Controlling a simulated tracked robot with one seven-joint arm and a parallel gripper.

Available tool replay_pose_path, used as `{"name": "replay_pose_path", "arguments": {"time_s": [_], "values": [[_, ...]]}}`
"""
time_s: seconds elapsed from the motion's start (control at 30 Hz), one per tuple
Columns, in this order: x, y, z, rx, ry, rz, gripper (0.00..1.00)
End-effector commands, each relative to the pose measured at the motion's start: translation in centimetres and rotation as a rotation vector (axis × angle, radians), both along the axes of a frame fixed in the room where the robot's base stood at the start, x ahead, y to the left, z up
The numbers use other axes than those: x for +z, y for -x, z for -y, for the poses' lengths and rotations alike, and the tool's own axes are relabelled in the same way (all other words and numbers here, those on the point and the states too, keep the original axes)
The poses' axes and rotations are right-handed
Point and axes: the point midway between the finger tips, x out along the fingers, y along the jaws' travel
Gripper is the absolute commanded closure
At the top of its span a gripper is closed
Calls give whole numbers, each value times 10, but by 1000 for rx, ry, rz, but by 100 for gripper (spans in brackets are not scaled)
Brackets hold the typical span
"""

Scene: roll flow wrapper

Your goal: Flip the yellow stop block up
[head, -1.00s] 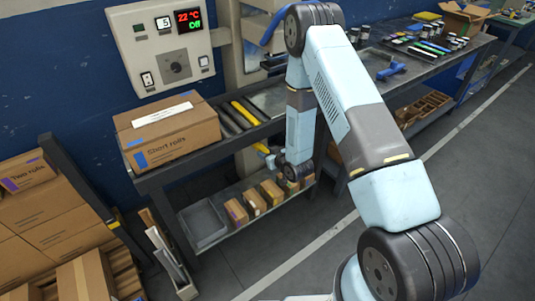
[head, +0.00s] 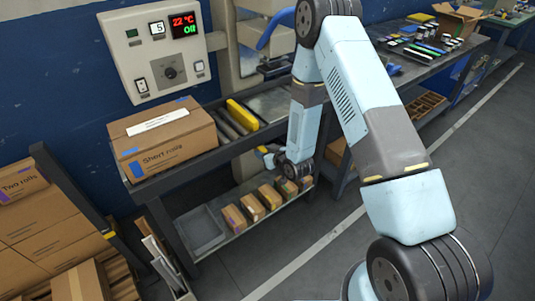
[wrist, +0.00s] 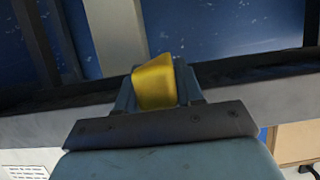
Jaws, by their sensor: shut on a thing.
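A long yellow bar (head: 242,115), which looks like the stop block, lies beside the grey rollers on the bench, right of the Short rolls box. It looks thick and raised above the rollers. My gripper (head: 268,155) is low at the bench's front edge, below the bar, with a small yellow piece at its tip. In the wrist view, my gripper (wrist: 155,82) is shut on a yellow piece (wrist: 154,86), with a grey-blue finger on each side. I cannot see how that piece joins the long bar.
The Short rolls box (head: 165,138) stands on the bench's left end. A control panel (head: 155,55) is behind it. Several small cartons (head: 252,207) and a grey tray (head: 203,228) are on the lower shelf. The floor in front is clear.

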Motion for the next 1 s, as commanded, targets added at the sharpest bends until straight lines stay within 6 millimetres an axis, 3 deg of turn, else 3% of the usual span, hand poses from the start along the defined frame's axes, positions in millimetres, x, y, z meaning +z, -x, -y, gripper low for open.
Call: {"name": "replay_pose_path", "arguments": {"time_s": [0.1, 0.13, 0.3, 0.67, 1.0], "values": [[4, -3, 2, -5, -4, 11, 100], [4, -3, 2, -4, -4, 11, 61], [3, -2, 1, -2, -3, 8, 44], [4, 3, 3, 0, -1, 5, 43], [25, 43, 36, -3, -1, 3, 43]]}}
